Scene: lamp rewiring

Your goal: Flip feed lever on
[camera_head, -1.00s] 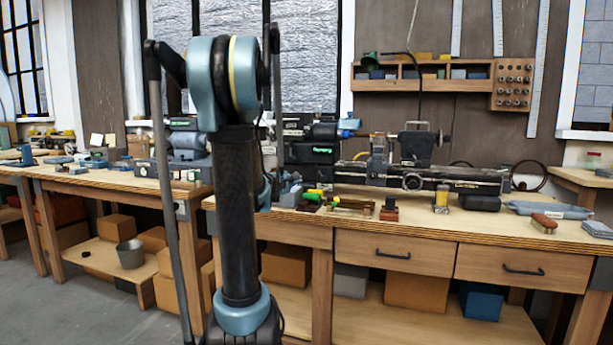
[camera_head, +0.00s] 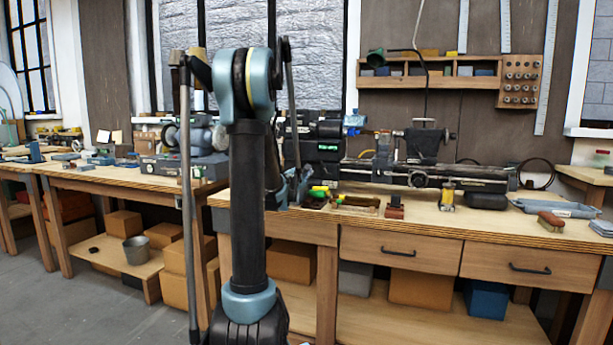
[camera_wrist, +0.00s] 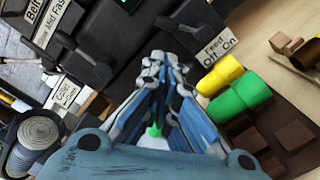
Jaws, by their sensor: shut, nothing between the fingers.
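The feed label (camera_wrist: 217,48), reading "Feed" with "Off" and "On", shows at the upper right of the wrist view. Beside it, a dark rounded lever or knob (camera_wrist: 190,22) sits on the black lathe housing. Which position it is in I cannot tell. My gripper (camera_wrist: 165,62) is shut and empty, its fingertips just below and left of that dark part; I cannot tell whether they touch. In the head view my gripper (camera_head: 292,190) is partly hidden behind my arm, in front of the lathe (camera_head: 420,175). The lever is too small to make out there.
Yellow (camera_wrist: 220,75) and green (camera_wrist: 240,95) cylinders lie close to the right of my fingers, beside a brown block tray (camera_wrist: 285,135). Another black lever (camera_wrist: 85,65) and a second label (camera_wrist: 65,97) are to the left. Drawers (camera_head: 395,252) front the workbench.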

